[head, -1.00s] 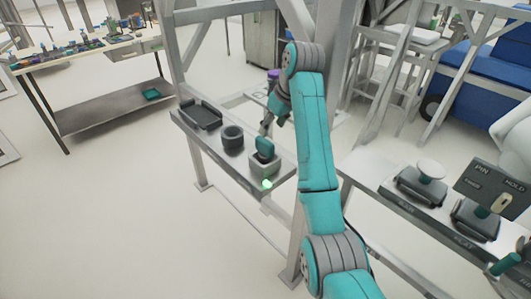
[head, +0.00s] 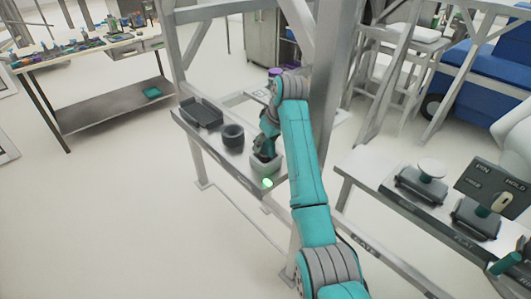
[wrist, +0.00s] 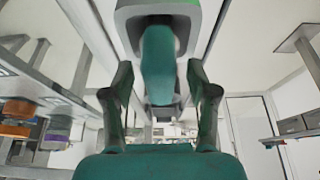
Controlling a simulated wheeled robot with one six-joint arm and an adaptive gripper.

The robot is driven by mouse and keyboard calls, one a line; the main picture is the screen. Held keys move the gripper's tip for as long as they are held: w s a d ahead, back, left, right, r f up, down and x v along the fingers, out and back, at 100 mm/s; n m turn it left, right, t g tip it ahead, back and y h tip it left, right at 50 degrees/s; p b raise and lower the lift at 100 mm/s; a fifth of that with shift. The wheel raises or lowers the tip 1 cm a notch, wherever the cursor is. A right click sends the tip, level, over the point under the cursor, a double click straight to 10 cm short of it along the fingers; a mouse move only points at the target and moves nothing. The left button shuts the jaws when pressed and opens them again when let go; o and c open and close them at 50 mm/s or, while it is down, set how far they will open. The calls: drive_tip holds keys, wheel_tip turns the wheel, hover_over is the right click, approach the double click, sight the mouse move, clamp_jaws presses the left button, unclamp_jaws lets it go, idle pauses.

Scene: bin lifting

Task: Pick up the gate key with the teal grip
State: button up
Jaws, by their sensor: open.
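The gate key's teal grip (wrist: 158,62) stands between my fingers in the wrist view, seated in a pale grey block. A gap shows on each side of it. My gripper (wrist: 159,75) is open, one finger to the left of the grip and one to the right, and neither visibly touches it. In the head view my gripper (head: 263,153) is down at the pale grey block (head: 268,168) on the shelf's right end. The gripper hides most of the grip there.
A dark round cup (head: 232,136) and a black tray (head: 201,113) stand on the same metal shelf, left of the block. A green light (head: 267,183) glows at the shelf's front edge. A frame post rises close to my arm. A bench with fixtures (head: 420,186) stands at right.

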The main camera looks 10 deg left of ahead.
clamp_jaws()
drive_tip(key=shift+r, duration=0.1)
wheel_tip(320, 180, up, 10)
idle(0.6)
drive_tip(key=shift+r, duration=0.15)
wheel_tip(320, 180, up, 6)
drive_tip(key=shift+f, duration=0.15)
idle(1.0)
